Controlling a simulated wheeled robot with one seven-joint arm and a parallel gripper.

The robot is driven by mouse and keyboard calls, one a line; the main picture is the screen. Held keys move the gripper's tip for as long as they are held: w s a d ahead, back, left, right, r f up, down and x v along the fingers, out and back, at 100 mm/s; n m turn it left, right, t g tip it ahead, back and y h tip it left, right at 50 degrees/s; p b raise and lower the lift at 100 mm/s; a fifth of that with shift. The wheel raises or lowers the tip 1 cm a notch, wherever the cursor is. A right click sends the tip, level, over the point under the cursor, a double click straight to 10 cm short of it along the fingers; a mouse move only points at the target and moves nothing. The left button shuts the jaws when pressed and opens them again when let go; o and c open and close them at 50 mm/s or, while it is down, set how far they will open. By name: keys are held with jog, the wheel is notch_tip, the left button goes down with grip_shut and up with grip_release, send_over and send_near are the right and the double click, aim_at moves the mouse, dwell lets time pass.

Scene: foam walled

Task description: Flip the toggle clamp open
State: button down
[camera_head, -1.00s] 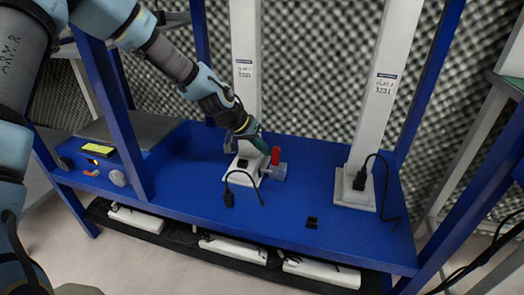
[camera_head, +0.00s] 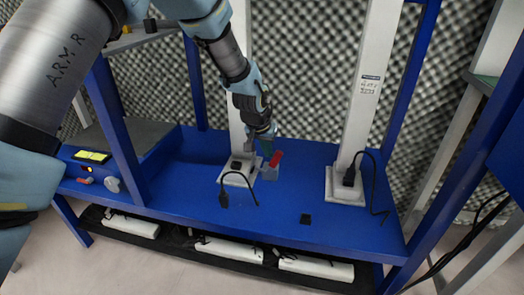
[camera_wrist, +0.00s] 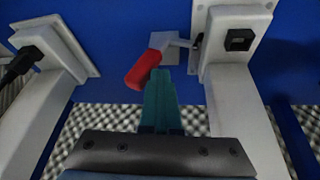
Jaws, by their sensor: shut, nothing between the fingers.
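The toggle clamp has a red handle (camera_head: 275,159) on a grey metal base (camera_head: 269,173), beside the foot of the left white post on the blue bench. The handle leans to one side. In the wrist view the red handle (camera_wrist: 142,70) is tilted, with a grey arm running from its upper end to the base. My gripper (camera_wrist: 160,74) is shut and empty, its teal fingertips right beside the handle; whether they touch it I cannot tell. In the head view my gripper (camera_head: 265,141) comes down from above, just left of the handle.
The left white post (camera_head: 239,90) stands close beside the clamp; the right white post (camera_head: 372,90) stands apart. Black cables (camera_head: 237,181) lie at the left post's foot. A small black piece (camera_head: 306,219) lies near the front edge.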

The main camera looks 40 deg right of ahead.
aim_at(277, 151)
jog(key=shift+s+d+f+m+t+y, duration=0.15)
jog(key=shift+s+d+t+y, duration=0.25)
jog(key=shift+s+t, duration=0.2)
jog(key=shift+s+d+m+t+y, duration=0.15)
jog(key=shift+s+d+t+y, duration=0.25)
jog(key=shift+s+t, duration=0.2)
jog(key=shift+s+d+f+p, duration=0.45)
jog(key=shift+s, duration=0.3)
jog(key=shift+s+d+f, duration=0.1)
jog(key=shift+s+d, duration=0.05)
jog(key=shift+s, duration=0.2)
jog(key=shift+w, duration=0.1)
jog(key=w+r+p, duration=0.1)
jog(key=w+a+r+p, duration=0.1)
jog(key=r, duration=0.1)
jog(key=shift+w+a+r+p, duration=0.1)
jog(key=shift+r+p, duration=0.1)
jog(key=shift+p, duration=0.15)
jog(key=s+v, duration=0.1)
jog(key=v, duration=0.8)
jog(key=shift+r+p, duration=0.2)
jog(key=shift+p, duration=0.15)
jog(key=shift+s, duration=0.1)
